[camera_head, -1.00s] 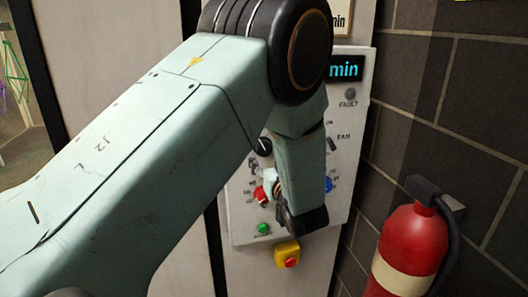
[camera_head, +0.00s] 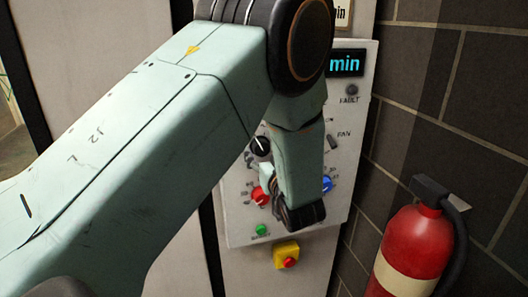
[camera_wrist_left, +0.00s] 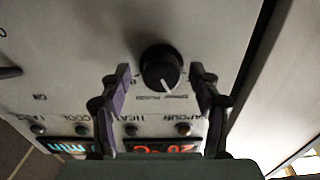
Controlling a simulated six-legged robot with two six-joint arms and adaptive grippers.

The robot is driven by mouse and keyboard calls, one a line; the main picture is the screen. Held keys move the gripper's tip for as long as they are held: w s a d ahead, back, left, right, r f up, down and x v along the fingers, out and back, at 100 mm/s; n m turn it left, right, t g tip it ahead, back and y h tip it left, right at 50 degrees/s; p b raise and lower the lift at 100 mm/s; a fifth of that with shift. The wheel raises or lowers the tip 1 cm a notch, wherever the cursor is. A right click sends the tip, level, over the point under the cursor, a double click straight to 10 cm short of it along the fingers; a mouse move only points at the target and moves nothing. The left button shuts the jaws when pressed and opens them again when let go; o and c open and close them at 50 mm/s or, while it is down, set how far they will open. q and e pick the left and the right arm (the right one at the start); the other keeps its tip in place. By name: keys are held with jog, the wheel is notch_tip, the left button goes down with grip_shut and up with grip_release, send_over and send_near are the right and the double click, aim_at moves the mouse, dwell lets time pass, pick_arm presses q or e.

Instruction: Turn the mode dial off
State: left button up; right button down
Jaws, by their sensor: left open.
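A round black dial (camera_wrist_left: 160,68) with a white pointer line shows in the wrist view, on a grey panel. The small print around it is too blurred to read. My left gripper (camera_wrist_left: 160,78) is open, with one finger on each side of the dial. I cannot tell whether the fingers touch it. In the head view a black dial (camera_head: 260,146) shows on the control panel (camera_head: 240,215), partly beside my left arm. My arm hides much of the panel and the left fingertips there. My right gripper is out of view.
The panel also carries a red knob (camera_head: 261,196), a blue knob (camera_head: 327,184), a green button (camera_head: 261,230) and a lit display (camera_head: 347,63). A yellow box (camera_head: 286,250) with a red button is below. A fire extinguisher (camera_head: 412,248) stands right, by the brick wall.

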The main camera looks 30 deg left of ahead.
pick_arm(q)
jog(key=shift+a, duration=0.1)
jog(key=shift+s, duration=0.1)
jog(key=shift+c, duration=0.7)
jog(key=c, duration=1)
jog(key=shift+c, duration=0.2)
